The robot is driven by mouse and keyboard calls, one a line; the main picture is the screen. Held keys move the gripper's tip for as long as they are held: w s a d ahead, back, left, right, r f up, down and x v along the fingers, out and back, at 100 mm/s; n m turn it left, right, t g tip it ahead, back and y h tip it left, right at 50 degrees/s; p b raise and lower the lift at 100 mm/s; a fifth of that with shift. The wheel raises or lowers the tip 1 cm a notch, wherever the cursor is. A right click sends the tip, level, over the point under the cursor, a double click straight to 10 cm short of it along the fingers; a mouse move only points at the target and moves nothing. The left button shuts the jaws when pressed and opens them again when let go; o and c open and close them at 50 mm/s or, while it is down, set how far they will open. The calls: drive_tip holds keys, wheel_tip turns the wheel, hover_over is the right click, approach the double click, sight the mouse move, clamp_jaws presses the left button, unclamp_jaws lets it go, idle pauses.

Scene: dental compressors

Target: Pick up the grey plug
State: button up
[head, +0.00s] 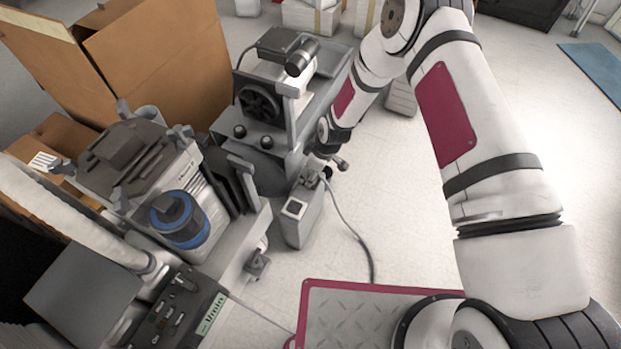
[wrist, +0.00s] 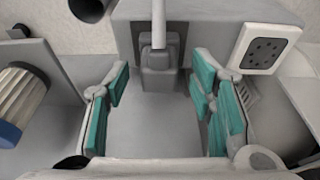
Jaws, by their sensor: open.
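The grey plug (wrist: 158,62) shows at the upper middle of the wrist view, with a pale cord running up from it. It sits against a grey housing. My gripper (wrist: 160,82) is open, with teal pads on both sides. The plug is between the pads in the picture, towards their far ends; I see no contact, and cannot tell the depth gap.
A small grey box (head: 303,218) with a pale panel stands beside the machine (head: 262,105). A socket plate (wrist: 264,49) is right of the plug. A cord (head: 358,236) runs across the floor. A blue-banded canister (head: 180,220) and cardboard box (head: 160,62) stand left.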

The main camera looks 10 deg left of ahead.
drive_tip(key=shift+a+f, duration=0.1)
drive_tip(key=shift+f, duration=0.15)
clamp_jaws()
drive_tip(key=shift+r, duration=0.1)
